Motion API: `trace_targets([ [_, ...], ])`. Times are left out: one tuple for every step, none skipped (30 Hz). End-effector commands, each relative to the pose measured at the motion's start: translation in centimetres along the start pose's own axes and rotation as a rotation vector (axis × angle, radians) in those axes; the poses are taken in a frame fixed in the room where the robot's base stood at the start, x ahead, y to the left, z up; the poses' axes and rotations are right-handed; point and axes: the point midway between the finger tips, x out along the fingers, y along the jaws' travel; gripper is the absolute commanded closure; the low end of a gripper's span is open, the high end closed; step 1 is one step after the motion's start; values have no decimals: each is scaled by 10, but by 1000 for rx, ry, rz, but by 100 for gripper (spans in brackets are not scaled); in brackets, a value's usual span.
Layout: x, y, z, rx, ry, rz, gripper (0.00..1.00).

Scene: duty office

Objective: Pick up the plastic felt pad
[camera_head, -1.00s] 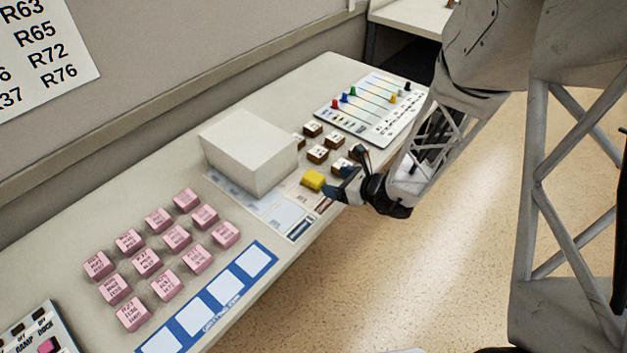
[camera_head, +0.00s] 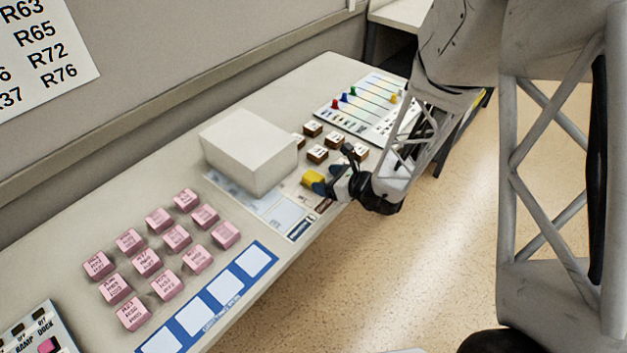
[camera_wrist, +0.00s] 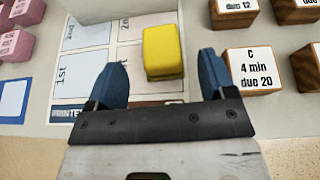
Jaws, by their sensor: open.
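A small yellow block (camera_head: 312,177), the likely felt pad, lies on a printed sheet with boxes near the desk's front edge, in front of the white box. In the wrist view the yellow block (camera_wrist: 163,48) sits ahead of and between the two blue fingertips, nearer the right one. My gripper (camera_head: 322,183) is open and low beside the block, on its right in the head view. The fingers (camera_wrist: 161,64) stand apart with nothing held. In the head view the fingers partly cover the block's right side.
Wooden label blocks (camera_head: 318,154) stand close behind and to the right. A white box (camera_head: 248,150) stands left of the block. Several pink blocks (camera_head: 178,237) stand farther left. A panel with coloured sliders (camera_head: 365,105) lies at the back right.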

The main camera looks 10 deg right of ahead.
Motion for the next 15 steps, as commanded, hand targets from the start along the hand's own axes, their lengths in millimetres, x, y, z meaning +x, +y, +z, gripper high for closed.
trace_targets([
  [6, 0, 0, 0, 1, 3, 23],
  [9, 0, 0, 0, 1, 3, 23],
  [13, 0, 0, 1, 1, 3, 23],
  [17, 0, 0, 1, 1, 3, 23],
  [20, 0, 0, 1, 1, 2, 23],
  [23, 0, 0, 0, 1, 3, 23],
  [26, 0, 0, 0, 0, 3, 23],
  [28, 0, 0, 0, 0, 2, 23],
  [31, 0, 0, 1, 0, 2, 23],
  [33, 0, 0, 1, 0, 2, 23],
  [34, 0, 0, 1, 0, 2, 23],
  [36, 0, 0, 1, 1, 2, 23],
  [36, 0, 0, 1, 1, 2, 23],
  [37, 0, 0, 1, 1, 1, 23],
  [37, 0, 0, 1, 1, 1, 23],
])
